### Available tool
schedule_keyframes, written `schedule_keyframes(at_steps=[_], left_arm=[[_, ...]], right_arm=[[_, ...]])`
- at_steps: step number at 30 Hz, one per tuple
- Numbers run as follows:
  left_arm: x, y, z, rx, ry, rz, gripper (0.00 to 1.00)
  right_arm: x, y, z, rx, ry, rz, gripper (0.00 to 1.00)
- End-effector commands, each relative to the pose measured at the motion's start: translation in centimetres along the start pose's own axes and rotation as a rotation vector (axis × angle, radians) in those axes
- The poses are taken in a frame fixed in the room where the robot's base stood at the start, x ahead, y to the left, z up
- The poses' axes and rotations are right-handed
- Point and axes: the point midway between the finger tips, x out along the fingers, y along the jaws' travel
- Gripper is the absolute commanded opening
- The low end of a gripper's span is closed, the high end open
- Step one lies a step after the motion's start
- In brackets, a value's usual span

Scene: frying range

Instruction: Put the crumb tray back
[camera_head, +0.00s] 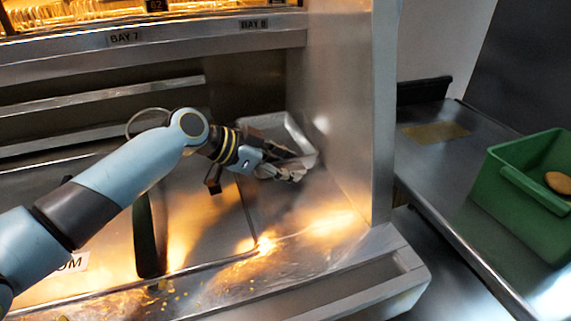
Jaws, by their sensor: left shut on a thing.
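A shallow pale metal tray, which looks like the crumb tray (298,132), is at the right end of the steel well, close to the upright side panel. My left gripper (290,170) is at the tray's near edge and is shut on it. The gripper and wrist hide the tray's near left part, and I cannot tell whether its underside touches the steel. My right gripper is not in view.
A dark handle (149,238) stands in the well left of my gripper, below a wire ring (148,121). Crumbs lie along the front ledge (215,290). A steel side panel (345,110) bounds the right. Beyond it, a green bin (515,205) holds a brown rounded item.

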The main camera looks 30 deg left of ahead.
Motion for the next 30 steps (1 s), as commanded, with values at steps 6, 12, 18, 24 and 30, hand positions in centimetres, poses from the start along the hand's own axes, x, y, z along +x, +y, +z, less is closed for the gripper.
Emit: schedule_keyframes(at_steps=[6,12,18,24,30], left_arm=[[0.0,0.0,0.0,0.002,0.001,-0.001,0.0],[0.2,0.0,0.3,0.001,0.0,-0.001,0.45],[0.1,0.0,0.2,0.001,0.0,-0.001,0.6],[0.1,0.0,0.1,0.001,0.0,-0.001,0.6],[-2.4,-0.1,0.2,0.007,-0.003,-0.002,0.6]], right_arm=[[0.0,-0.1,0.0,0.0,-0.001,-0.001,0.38],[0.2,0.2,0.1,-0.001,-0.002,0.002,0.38],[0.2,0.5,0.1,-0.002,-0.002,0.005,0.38],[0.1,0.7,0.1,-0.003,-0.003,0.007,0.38],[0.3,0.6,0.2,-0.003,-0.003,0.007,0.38]])
